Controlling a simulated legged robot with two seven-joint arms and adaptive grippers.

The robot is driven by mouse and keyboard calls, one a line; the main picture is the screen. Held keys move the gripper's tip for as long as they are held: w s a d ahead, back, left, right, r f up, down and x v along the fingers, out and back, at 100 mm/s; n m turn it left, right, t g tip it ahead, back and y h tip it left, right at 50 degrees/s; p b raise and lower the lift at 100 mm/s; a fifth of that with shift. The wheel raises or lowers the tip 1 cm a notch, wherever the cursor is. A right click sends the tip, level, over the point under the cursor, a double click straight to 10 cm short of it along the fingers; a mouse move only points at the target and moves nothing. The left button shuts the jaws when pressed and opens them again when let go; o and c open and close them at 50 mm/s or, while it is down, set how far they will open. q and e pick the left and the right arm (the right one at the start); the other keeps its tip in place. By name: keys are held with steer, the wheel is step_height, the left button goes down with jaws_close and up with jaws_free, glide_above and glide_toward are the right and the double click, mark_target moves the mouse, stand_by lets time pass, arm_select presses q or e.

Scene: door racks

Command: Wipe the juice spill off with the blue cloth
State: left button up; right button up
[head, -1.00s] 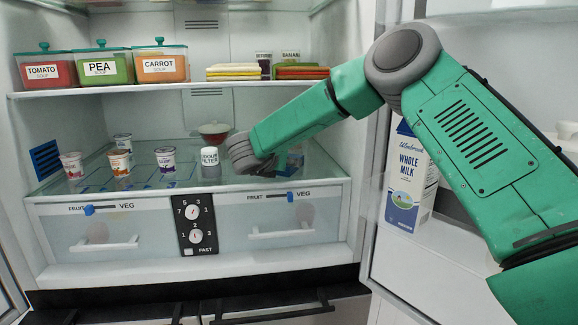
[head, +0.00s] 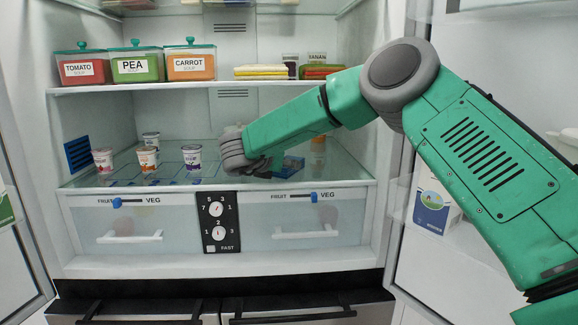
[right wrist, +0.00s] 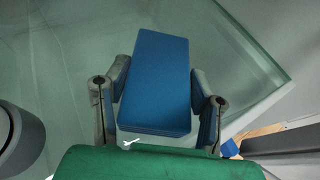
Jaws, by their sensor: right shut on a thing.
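The blue cloth (right wrist: 155,80) is a flat, thick blue rectangle in the right wrist view. It lies between the two fingers of my right gripper (right wrist: 160,92), which is shut on it, over the glass shelf (right wrist: 60,60). In the head view my right gripper (head: 262,165) is inside the fridge, low over the middle glass shelf, and its own arm partly hides it. A blue thing (head: 292,166) shows just right of it; I cannot tell if it is the cloth. I cannot make out the juice spill clearly. My left gripper is not in view.
Several yogurt cups (head: 147,159) stand on the shelf's left. A jar with orange contents (head: 318,146) stands to the right. A milk carton (head: 436,205) stands in the right door.

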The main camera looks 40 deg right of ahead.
steer(key=shift+w+a+f+b, duration=0.1)
steer(key=shift+w+a, duration=0.25)
steer(key=shift+a, duration=0.3)
steer(key=shift+w+a+b, duration=0.1)
steer(key=shift+w+a, duration=0.2)
steer(key=shift+a, duration=0.3)
steer(key=shift+w+a+f+b, duration=0.1)
steer(key=shift+w+a, duration=0.25)
steer(key=shift+a, duration=0.3)
steer(key=shift+w+d+r, duration=0.15)
steer(key=shift+w+d, duration=0.5)
steer(key=shift+w, duration=0.15)
steer(key=shift+s+d+b, duration=0.6)
steer(key=shift+d+b, duration=0.15)
steer(key=shift+d, duration=0.1)
steer(key=shift+s+d+b, duration=0.5)
steer(key=shift+d, duration=0.4)
